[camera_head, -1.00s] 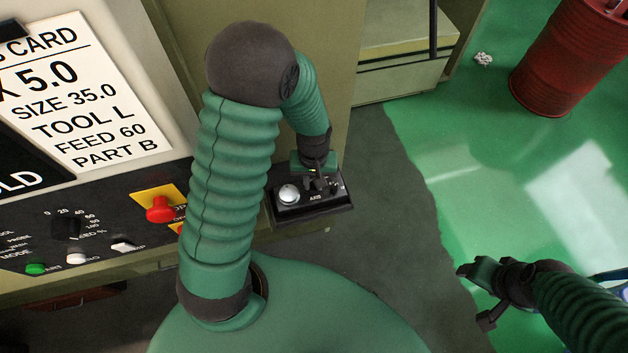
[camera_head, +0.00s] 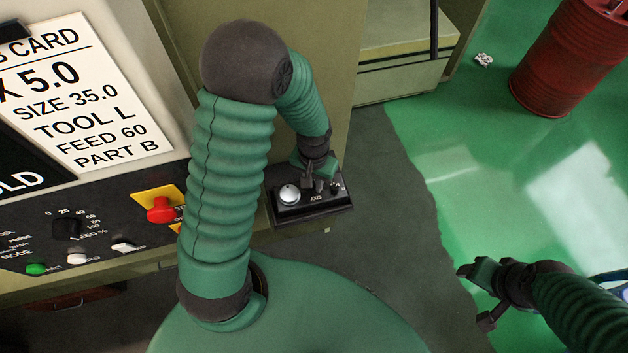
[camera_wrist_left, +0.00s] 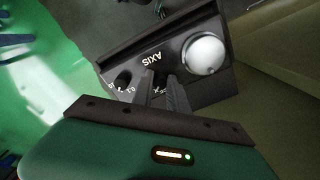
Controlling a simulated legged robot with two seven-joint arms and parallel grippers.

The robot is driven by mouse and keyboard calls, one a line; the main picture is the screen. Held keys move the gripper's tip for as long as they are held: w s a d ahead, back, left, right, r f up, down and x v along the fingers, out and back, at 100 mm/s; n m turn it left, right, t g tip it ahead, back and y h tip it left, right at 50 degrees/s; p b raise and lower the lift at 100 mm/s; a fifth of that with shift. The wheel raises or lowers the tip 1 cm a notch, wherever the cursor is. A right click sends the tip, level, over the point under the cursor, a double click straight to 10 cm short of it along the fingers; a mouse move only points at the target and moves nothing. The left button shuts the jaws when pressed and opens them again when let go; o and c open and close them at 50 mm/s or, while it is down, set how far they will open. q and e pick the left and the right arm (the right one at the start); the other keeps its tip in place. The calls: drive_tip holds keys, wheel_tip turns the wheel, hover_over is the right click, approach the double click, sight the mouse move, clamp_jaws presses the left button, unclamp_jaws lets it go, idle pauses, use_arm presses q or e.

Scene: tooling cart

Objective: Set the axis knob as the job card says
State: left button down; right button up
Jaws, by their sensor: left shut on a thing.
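The axis box (camera_head: 310,208) is a small black box with the label AXIS, a silver ball (camera_head: 289,194) and small black knobs. In the left wrist view the axis knob is mostly hidden between my left gripper's fingers (camera_wrist_left: 165,95), with an X mark beside them. My left gripper (camera_head: 310,186) is shut on the axis knob. The knob's pointer is hidden. Another black knob (camera_wrist_left: 122,79) with small marks sits beside it. The job card (camera_head: 85,95) reads X 5.0, SIZE 35.0, TOOL L, FEED 60, PART B; its left edge is cut off. My right gripper (camera_head: 474,296) is open and empty.
A control panel (camera_head: 105,215) left of the box has a red stop button (camera_head: 160,210), a feed dial (camera_head: 66,228) and a green button (camera_head: 36,269). A red drum (camera_head: 568,62) stands at the back right.

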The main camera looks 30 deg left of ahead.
sight(314, 185)
use_arm(q)
drive_tip(key=c, duration=1.3)
unclamp_jaws()
wheel_tip(314, 185, up, 17)
drive_tip(key=b, duration=0.3)
drive_tip(key=shift+f, duration=0.1)
